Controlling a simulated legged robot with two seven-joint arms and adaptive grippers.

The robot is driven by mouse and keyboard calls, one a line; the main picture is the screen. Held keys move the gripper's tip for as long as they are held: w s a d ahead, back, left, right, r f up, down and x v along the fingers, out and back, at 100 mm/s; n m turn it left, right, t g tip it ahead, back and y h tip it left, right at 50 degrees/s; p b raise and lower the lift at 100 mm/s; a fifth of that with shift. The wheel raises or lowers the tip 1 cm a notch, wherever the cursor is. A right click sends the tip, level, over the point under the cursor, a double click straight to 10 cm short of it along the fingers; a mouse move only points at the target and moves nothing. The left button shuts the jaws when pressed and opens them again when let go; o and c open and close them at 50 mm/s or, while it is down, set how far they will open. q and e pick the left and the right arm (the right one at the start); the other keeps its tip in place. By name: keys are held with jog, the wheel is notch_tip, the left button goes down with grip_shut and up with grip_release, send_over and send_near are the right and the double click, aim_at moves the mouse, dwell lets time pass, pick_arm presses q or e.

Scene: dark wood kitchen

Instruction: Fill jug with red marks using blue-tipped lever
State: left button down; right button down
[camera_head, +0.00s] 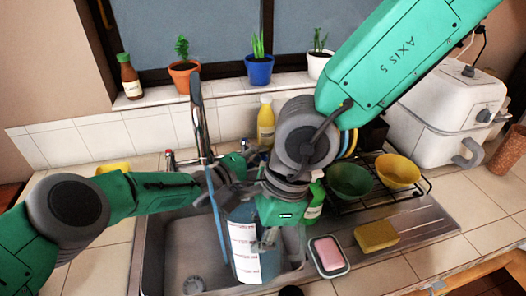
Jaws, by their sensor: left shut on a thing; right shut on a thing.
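The jug (244,256) stands upright over the sink, bluish at the top and pale below, with red marks on its side. My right gripper (266,238) is beside its upper right side and is shut on it; the exact contact is partly covered by the gripper. My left gripper (226,176) is behind and above the jug, next to the tall metal tap (198,120). It appears shut on the blue-tipped lever at the tap's right, but its fingers hide the contact and the blue tip. The red-tipped lever (169,155) is left of the tap. I cannot tell the water level.
The steel sink (150,245) surrounds the jug. A pink sponge in a dish (329,256), a yellow sponge (376,236) and a rack with green (350,181) and yellow bowls (398,170) stand to the right. A yellow bottle (266,122) is behind.

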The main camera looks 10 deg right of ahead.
pick_arm(q)
jog(key=shift+s+a+f+m+g, duration=0.15)
jog(key=shift+s+f+m+g, duration=0.2)
jog(key=shift+g, duration=0.35)
jog(key=shift+w+a+m+g+h, duration=0.1)
jog(key=shift+a+m+g+h, duration=0.2)
jog(key=shift+g, duration=0.1)
jog(key=c, duration=1.5)
grip_release()
jog(key=shift+d, duration=0.1)
jog(key=shift+w, duration=0.25)
jog(key=shift+r, duration=0.1)
